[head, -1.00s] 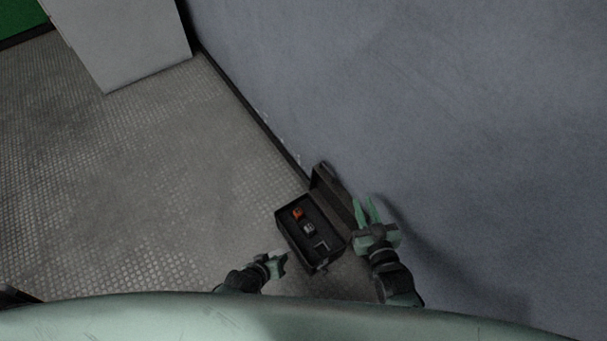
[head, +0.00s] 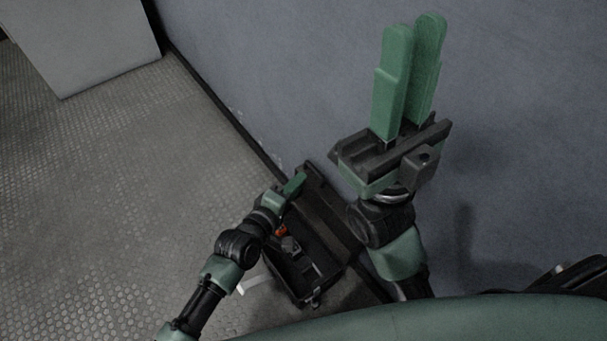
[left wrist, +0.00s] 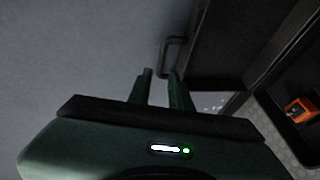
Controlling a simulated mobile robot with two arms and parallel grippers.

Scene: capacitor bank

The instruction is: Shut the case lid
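The dark case (head: 312,301) sits on the floor against the wall, with its lid (head: 332,222) standing open on the wall side. My left gripper (head: 296,183) is at the far end of the lid. In the left wrist view the fingers of my left gripper (left wrist: 160,76) are apart with nothing clearly between them. The lid's handle (left wrist: 172,52) is just beyond their tips; I cannot tell whether they touch. My right gripper (head: 413,28) is raised to the right of the case, empty, its fingers slightly apart. My left arm hides part of the case.
Inside the case are an orange item (head: 281,231) and a grey item (head: 291,246); the orange one also shows in the left wrist view (left wrist: 298,109). The wall (head: 300,90) is close behind the lid. The floor (head: 110,180) at the left is clear.

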